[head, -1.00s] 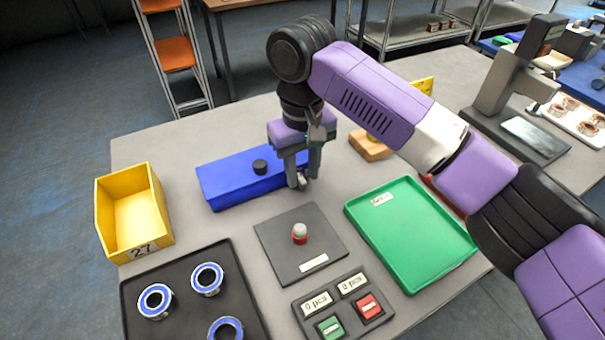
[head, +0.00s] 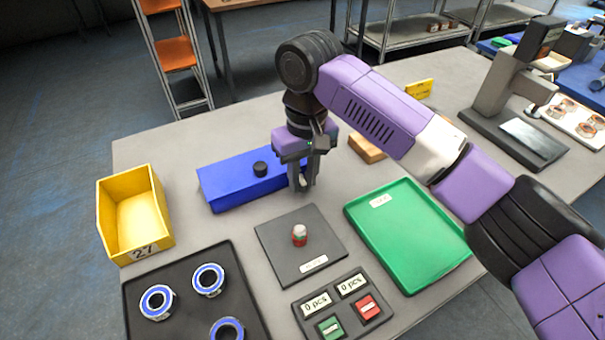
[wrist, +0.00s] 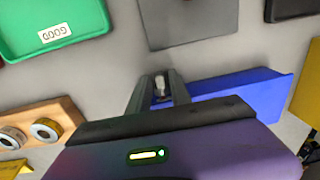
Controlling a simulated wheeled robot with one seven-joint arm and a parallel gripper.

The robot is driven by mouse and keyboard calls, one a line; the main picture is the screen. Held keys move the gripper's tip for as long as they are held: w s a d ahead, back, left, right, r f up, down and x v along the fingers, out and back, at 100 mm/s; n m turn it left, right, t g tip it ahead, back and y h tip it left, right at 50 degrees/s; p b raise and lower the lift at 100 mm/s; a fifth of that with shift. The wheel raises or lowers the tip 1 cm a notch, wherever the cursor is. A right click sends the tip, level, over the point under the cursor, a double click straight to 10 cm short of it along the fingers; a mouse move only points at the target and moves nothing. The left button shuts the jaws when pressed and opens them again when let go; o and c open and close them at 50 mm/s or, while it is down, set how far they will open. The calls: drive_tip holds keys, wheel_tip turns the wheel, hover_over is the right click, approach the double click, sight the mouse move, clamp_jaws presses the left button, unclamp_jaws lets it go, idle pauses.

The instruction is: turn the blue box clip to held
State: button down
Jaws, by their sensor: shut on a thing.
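The long blue box (head: 228,183) lies on the grey table with a black round knob (head: 260,169) on its top. It also shows in the wrist view (wrist: 250,92). My gripper (head: 302,187) is at the box's right end, pointing down. In the wrist view my gripper (wrist: 160,90) is shut on a small pale grey clip (wrist: 160,85) between its fingertips. The clip's exact angle and its join to the box are hidden by the fingers.
A green tray (head: 440,250) is at right, a yellow bin (head: 110,215) at left, a button panel (head: 343,305) at the front. A wooden block (head: 366,147) stands behind my gripper.

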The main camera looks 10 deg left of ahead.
drive_tip(key=p, duration=0.1)
drive_tip(key=g+y+p, duration=0.1)
drive_tip(key=shift+d+r+y+p, duration=0.2)
drive_tip(key=shift+r+y+p, duration=0.05)
drive_tip(key=shift+y+p, duration=0.1)
drive_tip(key=shift+w+d+f+g+y+p, duration=0.1)
drive_tip(key=shift+w+f+g+y+p, duration=0.05)
drive_tip(key=shift+g+y+p, duration=0.35)
drive_tip(key=shift+w+d+f+g+y+p, duration=0.1)
drive_tip(key=shift+g+y+p, duration=0.25)
drive_tip(key=shift+y, duration=0.2)
drive_tip(key=shift+w+d+f+g+y, duration=0.15)
drive_tip(key=shift+f+g+y, duration=0.15)
drive_tip(key=shift+g+y, duration=0.4)
drive_tip(key=shift+w+d+f+g+y+b, duration=0.15)
drive_tip(key=shift+g+y+b, duration=0.2)
drive_tip(key=shift+y+b, duration=0.6)
drive_tip(key=c, duration=1.5)
unclamp_jaws()
drive_tip(key=shift+s+f, duration=0.1)
drive_tip(key=shift+s, duration=0.1)
